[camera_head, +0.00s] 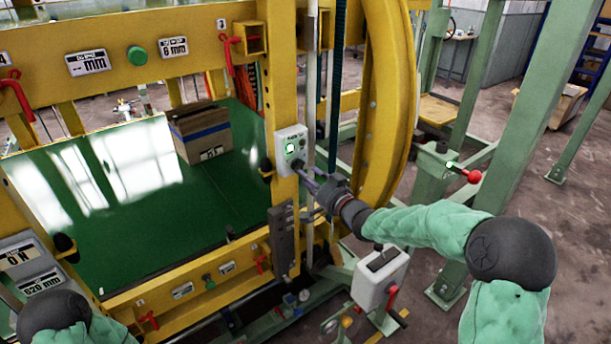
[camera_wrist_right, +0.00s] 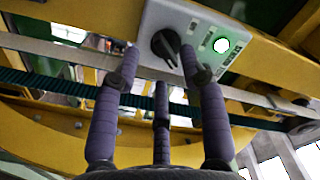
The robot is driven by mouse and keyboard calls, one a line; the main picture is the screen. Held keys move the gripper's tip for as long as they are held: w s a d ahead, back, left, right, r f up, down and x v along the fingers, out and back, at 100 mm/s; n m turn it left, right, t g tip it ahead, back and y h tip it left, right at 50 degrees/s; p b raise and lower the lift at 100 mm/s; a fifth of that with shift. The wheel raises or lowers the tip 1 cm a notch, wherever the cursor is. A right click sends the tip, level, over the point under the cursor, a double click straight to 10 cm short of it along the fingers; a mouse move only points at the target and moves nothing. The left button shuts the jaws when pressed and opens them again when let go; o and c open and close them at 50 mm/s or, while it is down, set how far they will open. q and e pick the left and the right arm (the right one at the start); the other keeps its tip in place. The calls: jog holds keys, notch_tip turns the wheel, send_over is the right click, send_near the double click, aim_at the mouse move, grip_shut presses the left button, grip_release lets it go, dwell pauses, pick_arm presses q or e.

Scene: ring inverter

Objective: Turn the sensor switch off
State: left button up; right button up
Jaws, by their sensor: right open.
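The sensor switch is a pale grey box (camera_head: 291,140) on the yellow upright post in the head view, with a lit green lamp (camera_head: 290,149). The right wrist view shows the box (camera_wrist_right: 205,20) close up, with a black rotary knob (camera_wrist_right: 165,43) and the glowing green lamp (camera_wrist_right: 221,45). My right gripper (camera_head: 312,182) is just in front of the lower part of the box. In the wrist view its purple fingers (camera_wrist_right: 159,62) are spread open, with the knob between the two outer tips. I cannot tell whether a finger touches the knob. My left gripper is out of view.
The yellow frame surrounds a green table (camera_head: 120,215) with a cardboard box (camera_head: 202,133). A curved yellow ring (camera_head: 388,100) stands right of the switch. A grey control box (camera_head: 378,280) is below my right arm. Green posts stand at the right.

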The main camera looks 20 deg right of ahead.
aim_at(299, 166)
jog(key=shift+x, duration=1.4)
grip_shut()
jog(key=shift+b, duration=0.3)
jog(key=shift+w+d+r+n+b, duration=0.1)
jog(key=shift+n+b, duration=1.45)
jog(key=shift+n, duration=1.1)
jog(key=shift+s+d+r+n+b, duration=0.1)
jog(key=shift+n+b, duration=1.5)
jog(key=shift+n, duration=1)
jog(key=shift+w+d+r+n+b, duration=0.15)
jog(key=shift+n+b, duration=1.4)
jog(key=shift+n, duration=1.1)
jog(key=shift+f, duration=0.1)
